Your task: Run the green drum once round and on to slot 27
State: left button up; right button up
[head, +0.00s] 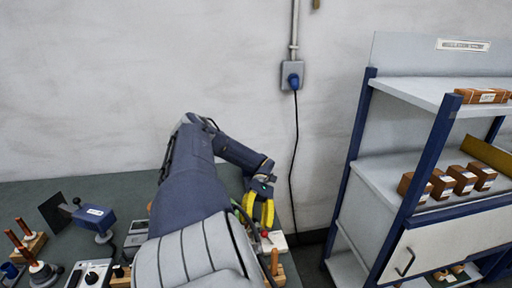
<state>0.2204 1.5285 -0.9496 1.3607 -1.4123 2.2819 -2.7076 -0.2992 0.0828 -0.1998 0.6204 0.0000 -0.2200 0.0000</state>
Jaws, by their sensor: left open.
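My left gripper (258,218) is at the right end of the green-grey bench (40,193), its yellow fingers pointing down and apart. I see nothing held between them. A small red knob (264,234) shows just below the fingertips; I cannot tell whether they touch it. I cannot make out the green drum or any slot numbers; my left arm covers the middle of the bench. My right gripper is not in view.
A blue device (96,215) with a dark plate, copper-coloured posts (18,245) and a white control box (90,274) stand on the left of the bench. A shelf rack (390,168) with brown boxes (443,184) stands right. A black cable (295,140) hangs from a wall socket.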

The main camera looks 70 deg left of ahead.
pick_arm(q)
jog(key=shift+r, duration=0.1)
jog(key=shift+r, duration=5)
